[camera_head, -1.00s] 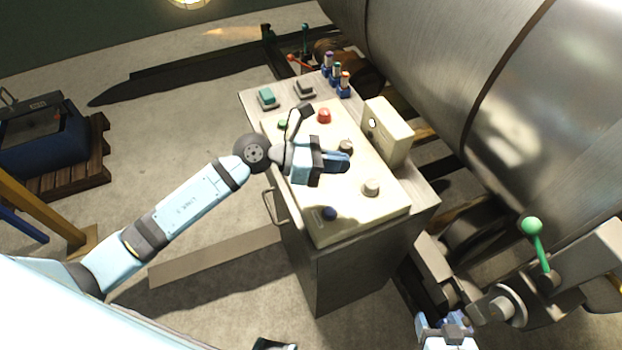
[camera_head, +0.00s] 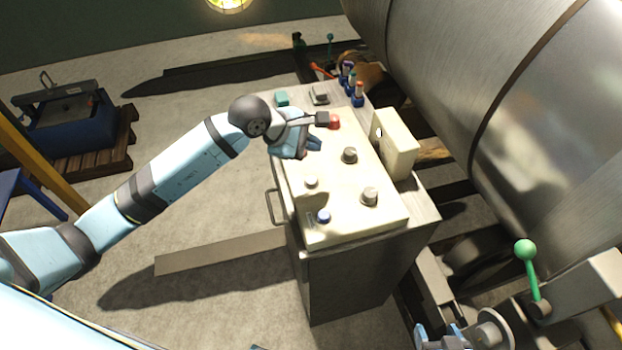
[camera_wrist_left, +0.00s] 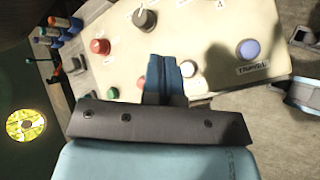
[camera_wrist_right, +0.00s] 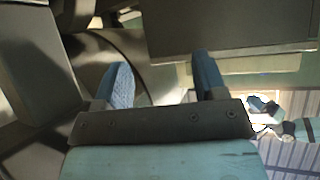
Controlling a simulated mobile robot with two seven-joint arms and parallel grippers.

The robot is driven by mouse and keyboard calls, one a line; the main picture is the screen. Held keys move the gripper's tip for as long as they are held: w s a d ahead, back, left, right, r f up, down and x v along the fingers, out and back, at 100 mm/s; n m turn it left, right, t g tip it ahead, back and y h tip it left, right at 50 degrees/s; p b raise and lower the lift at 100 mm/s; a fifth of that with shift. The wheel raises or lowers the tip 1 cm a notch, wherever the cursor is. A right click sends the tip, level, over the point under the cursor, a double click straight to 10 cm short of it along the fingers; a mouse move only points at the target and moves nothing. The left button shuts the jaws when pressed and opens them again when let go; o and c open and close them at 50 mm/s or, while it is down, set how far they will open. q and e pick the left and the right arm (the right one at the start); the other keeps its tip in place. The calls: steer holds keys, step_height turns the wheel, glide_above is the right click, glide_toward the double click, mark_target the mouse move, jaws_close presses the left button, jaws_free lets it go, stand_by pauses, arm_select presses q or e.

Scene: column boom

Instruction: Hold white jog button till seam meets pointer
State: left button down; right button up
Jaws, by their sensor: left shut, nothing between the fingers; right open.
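The white jog button (camera_head: 311,182) sits on the cream sloped panel (camera_head: 340,225), above the blue button (camera_head: 323,216). In the left wrist view the white button (camera_wrist_left: 190,82) shows just right of my fingertips. My left gripper (camera_head: 316,144) is shut and empty over the panel's left side; whether it touches anything I cannot tell. The dark seam (camera_head: 512,65) runs around the large steel cylinder (camera_head: 440,60). I cannot make out the pointer. My right gripper (camera_head: 440,338) is open at the bottom edge, low beside the machine; its fingers also show in the right wrist view (camera_wrist_right: 162,80).
The panel also carries a red button (camera_head: 334,121), a black knob (camera_head: 349,155) and a grey knob (camera_head: 370,196). A cream box (camera_head: 397,150) stands at its right. A green-balled lever (camera_head: 527,252) rises at lower right.

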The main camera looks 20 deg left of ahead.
mark_target(311, 181)
arm_select(q)
steer(key=shift+f, duration=0.15)
step_height(311, 181, down, 9)
steer(key=b, duration=0.5)
steer(key=shift+r, duration=0.25)
steer(key=shift+f, duration=0.1)
stand_by(1.7)
steer(key=shift+f+b, duration=0.4)
steer(key=shift+b, duration=0.1)
steer(key=shift+f+b, duration=0.45)
steer(key=shift+f, duration=0.05)
stand_by(3.9)
